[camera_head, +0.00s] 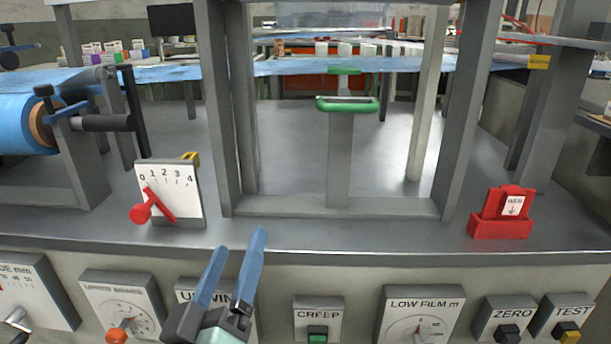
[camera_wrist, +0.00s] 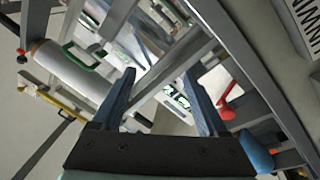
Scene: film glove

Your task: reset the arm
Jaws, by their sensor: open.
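My gripper (camera_head: 238,268) is at the lower middle of the head view, in front of the machine's control face. Its two blue fingers stand apart with nothing between them. In the wrist view the gripper (camera_wrist: 165,95) is also open and empty, with machine frame bars and a dial behind the gap. The fingers appear apart from the machine, though their exact clearance cannot be told.
A dial plate with a red lever (camera_head: 160,205) stands left of the gripper, and a red block labelled WEB (camera_head: 502,213) stands right. A green handle (camera_head: 347,104) sits within the grey frame (camera_head: 330,207). The CREEP button box (camera_head: 318,318) is close to the gripper's right. Blue film (camera_head: 20,110) is at left.

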